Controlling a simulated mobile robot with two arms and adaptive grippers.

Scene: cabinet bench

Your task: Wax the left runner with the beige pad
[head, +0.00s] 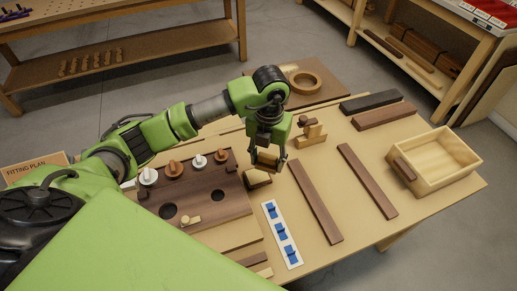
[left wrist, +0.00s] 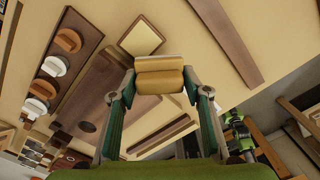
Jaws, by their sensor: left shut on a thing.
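The beige pad (head: 266,159) is between the fingers of my left gripper (head: 268,163). The gripper is shut on it and holds it above the bench. The pad also shows in the left wrist view (left wrist: 160,76), gripped across its sides. The left runner (head: 315,200) is a long dark brown strip lying flat on the bench, to the right of the gripper. Part of it also shows in the left wrist view (left wrist: 226,40). The pad is apart from the runner. A similar right runner (head: 367,180) lies farther right.
A small cream-topped tray (left wrist: 141,37) lies near the pad. A brown board (head: 218,192) with knobs and round holes is on the left. A white strip with blue pieces (head: 281,236) lies in front. A wooden drawer (head: 435,168) stands at right. Dark bars (head: 384,114) lie behind.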

